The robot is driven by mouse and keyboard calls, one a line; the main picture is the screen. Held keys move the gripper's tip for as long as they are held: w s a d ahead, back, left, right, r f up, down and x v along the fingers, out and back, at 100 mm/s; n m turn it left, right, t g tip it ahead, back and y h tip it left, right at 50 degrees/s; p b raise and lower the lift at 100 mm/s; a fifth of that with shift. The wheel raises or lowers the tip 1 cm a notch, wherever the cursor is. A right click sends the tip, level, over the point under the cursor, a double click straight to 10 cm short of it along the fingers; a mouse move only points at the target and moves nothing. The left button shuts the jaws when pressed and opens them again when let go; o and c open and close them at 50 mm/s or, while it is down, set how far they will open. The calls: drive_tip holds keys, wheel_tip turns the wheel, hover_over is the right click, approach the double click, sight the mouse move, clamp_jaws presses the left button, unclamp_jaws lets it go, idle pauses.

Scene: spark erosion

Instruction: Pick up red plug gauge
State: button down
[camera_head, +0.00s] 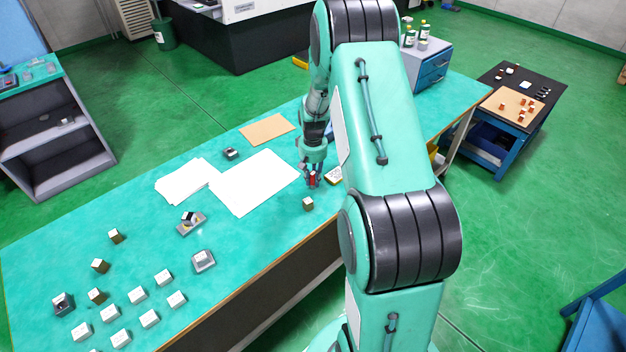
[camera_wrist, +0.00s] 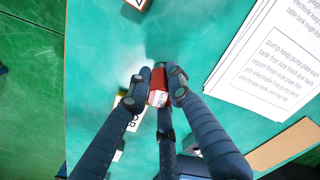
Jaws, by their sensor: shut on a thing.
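The red plug gauge (camera_wrist: 158,88) is between the fingertips of my gripper (camera_wrist: 160,90) in the wrist view. It is a small red piece with a whitish labelled end. In the head view my gripper (camera_head: 312,180) points down over the teal bench near its front edge, with the red piece (camera_head: 312,176) at its tips. The fingers are shut on it and hide part of its sides. Whether it touches the bench is hard to tell.
A labelled block (camera_head: 308,204) stands just in front of my gripper, and a white labelled item (camera_head: 333,176) lies right beside it. White paper sheets (camera_head: 254,182) lie to the left. A brown board (camera_head: 267,129) lies behind. Several small blocks stand at the bench's left end.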

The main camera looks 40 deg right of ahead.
sight(313, 174)
drive_tip(key=shift+r, duration=0.75)
wheel_tip(313, 174, up, 2)
drive_tip(key=shift+s+a+r+p, duration=0.1)
drive_tip(key=shift+p, duration=0.55)
drive_tip(key=s+a+p, duration=0.1)
drive_tip(key=s+a, duration=0.3)
drive_tip(key=s, duration=0.2)
drive_tip(key=s+a+r+p, duration=0.1)
drive_tip(key=s+a, duration=0.3)
drive_tip(key=s, duration=0.3)
drive_tip(key=shift+s, duration=0.25)
